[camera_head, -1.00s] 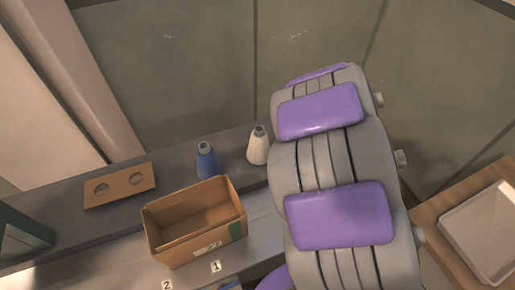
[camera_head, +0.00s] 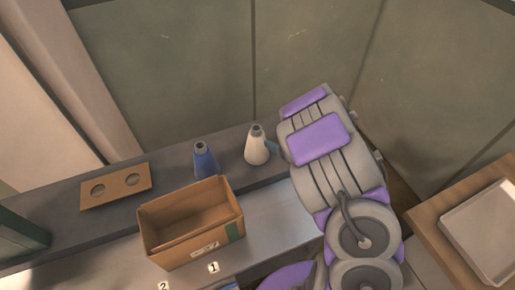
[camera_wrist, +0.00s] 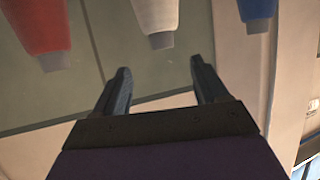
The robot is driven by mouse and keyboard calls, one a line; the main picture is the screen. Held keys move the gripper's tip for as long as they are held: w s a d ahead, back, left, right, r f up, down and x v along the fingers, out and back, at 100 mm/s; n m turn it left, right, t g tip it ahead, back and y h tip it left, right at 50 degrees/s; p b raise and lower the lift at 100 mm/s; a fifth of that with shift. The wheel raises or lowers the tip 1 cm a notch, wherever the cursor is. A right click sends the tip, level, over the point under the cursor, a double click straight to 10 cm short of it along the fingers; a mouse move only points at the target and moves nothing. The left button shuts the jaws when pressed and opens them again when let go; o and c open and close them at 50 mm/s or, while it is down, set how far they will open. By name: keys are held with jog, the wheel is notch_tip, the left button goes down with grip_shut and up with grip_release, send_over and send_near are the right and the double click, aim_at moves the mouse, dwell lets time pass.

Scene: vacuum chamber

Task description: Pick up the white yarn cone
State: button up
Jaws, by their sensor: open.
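The white yarn cone (camera_head: 257,147) stands upright on the grey shelf, just left of my arm in the head view. In the wrist view the white cone (camera_wrist: 155,16) appears inverted at the top edge, partly cut off. My gripper (camera_wrist: 160,65) is open and empty. Its two fingers point toward the white cone, which lies ahead of the gap, apart from both fingers.
A blue cone (camera_head: 205,160) stands left of the white one. A red cone (camera_wrist: 38,25) shows in the wrist view on the other side. An open cardboard box (camera_head: 190,225) stands in front, a two-hole board (camera_head: 116,187) lies left, and a pale tray (camera_head: 485,232) sits at right.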

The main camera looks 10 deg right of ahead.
jog(key=b, duration=0.2)
send_near(254, 127)
jog(key=x, duration=0.3)
jog(key=f+x, duration=0.1)
jog(key=x, duration=0.1)
jog(key=shift+s+f, duration=0.1)
jog(key=shift+s, duration=0.1)
jog(key=shift+w+a, duration=0.15)
jog(key=shift+w, duration=0.4)
jog(key=x, duration=0.1)
jog(key=b+x, duration=0.1)
jog(key=x, duration=0.2)
jog(key=shift+w+a+r, duration=0.2)
jog(key=shift+w, duration=0.05)
jog(key=shift+c, duration=0.3)
jog(key=shift+d, duration=0.1)
grip_shut()
